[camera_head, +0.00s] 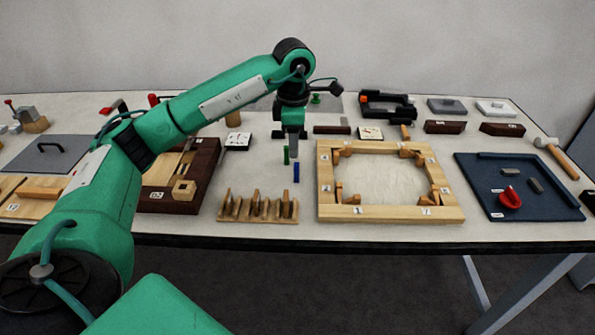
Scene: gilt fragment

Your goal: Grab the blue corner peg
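The blue corner peg (296,172) is a small upright blue piece near the middle of the table. My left gripper (293,154) points straight down just above and behind the blue peg in the picture. The fingers look small and narrow, and I cannot tell whether they are apart or together. The blue peg's top is close below the fingertips; a hold on it is not visible. My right gripper is not in view.
A wooden frame (390,213) with corner blocks lies right of the pegs. A wooden rack (257,218) with upright slats lies in front. A blue tray (470,180) with a red piece (510,197) and a mallet (555,151) lie at right. Black clamps (388,104) stand behind.

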